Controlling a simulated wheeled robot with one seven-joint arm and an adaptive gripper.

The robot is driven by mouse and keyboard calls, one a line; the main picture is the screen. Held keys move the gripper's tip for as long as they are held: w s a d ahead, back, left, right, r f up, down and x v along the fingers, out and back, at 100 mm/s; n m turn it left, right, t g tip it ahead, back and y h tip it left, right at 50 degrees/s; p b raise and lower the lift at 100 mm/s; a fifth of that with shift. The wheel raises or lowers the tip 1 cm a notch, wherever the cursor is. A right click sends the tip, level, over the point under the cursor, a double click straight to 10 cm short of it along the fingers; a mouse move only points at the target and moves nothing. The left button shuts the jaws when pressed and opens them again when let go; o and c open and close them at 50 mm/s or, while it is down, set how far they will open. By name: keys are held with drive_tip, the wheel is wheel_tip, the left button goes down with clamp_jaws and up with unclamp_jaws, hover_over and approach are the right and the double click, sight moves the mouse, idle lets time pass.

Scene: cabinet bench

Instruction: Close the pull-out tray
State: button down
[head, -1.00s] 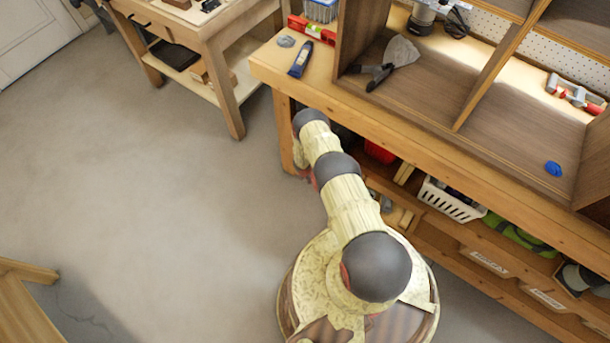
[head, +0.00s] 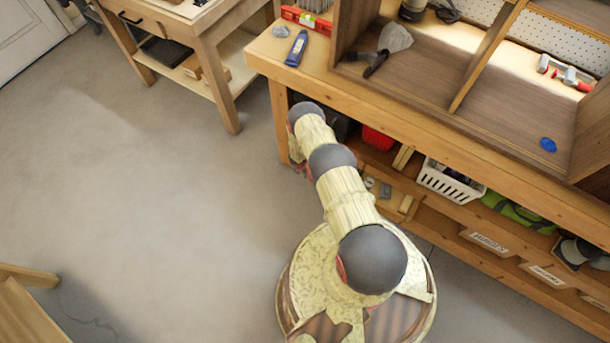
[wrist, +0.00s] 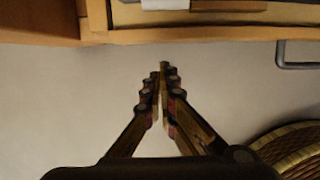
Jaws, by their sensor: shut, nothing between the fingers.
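In the wrist view my gripper (wrist: 161,68) points at the top of the picture, fingers together and empty, over bare floor. A light wooden edge with a wood front (wrist: 220,34) runs across the top of that view, just beyond the fingertips. It may be the pull-out tray; I cannot tell for sure. A white item (wrist: 166,4) shows above it. A grey bar bent like a handle (wrist: 300,66) is at the right edge; what it belongs to is unclear. In the head view my arm hides the gripper, and no tray is clearly identifiable.
The workbench (head: 405,117) has a lower shelf with a white basket (head: 450,184), a red item (head: 377,138) and labelled bins (head: 488,242). A scraper (head: 372,66) and a blue tube (head: 297,48) lie on top. Open floor (head: 150,200) is to the left.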

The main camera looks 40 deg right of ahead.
drive_tip(key=a+p+v, duration=0.1)
drive_tip(key=p+v, duration=0.5)
drive_tip(key=v, duration=0.4)
drive_tip(key=shift+s, duration=0.3)
drive_tip(key=shift+a+f, duration=0.1)
drive_tip(key=shift+a, duration=0.05)
